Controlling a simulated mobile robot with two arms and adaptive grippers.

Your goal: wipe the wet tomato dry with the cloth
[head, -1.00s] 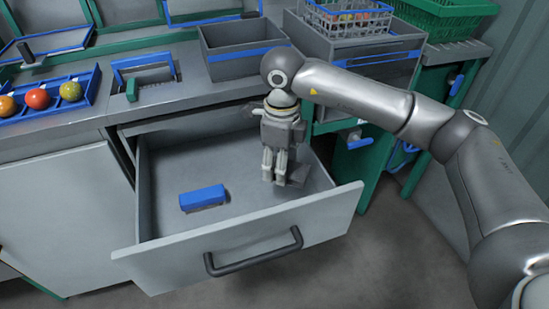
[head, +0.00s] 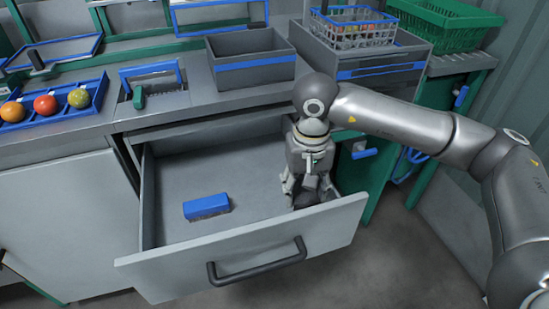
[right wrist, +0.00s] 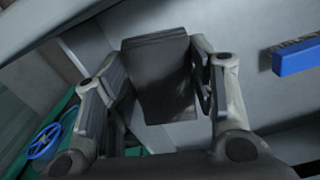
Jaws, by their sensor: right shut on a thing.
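A dark grey folded cloth (right wrist: 158,75) is between the two fingers of my right gripper (right wrist: 160,85) in the right wrist view. In the head view my right gripper (head: 310,190) reaches down into the right side of the open drawer (head: 240,243), shut on the cloth, which is mostly hidden there. An orange tomato (head: 12,112), a red tomato (head: 45,105) and a yellowish tomato (head: 79,98) sit in a blue tray (head: 62,118) on the counter at left. I cannot tell which is wet. My left gripper is not in view.
A blue brush (head: 206,207) lies in the drawer left of my gripper. A grey bin (head: 250,72) and a basket of tomatoes (head: 350,35) stand behind on the counter. The drawer's front panel and side walls stand close around my right gripper.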

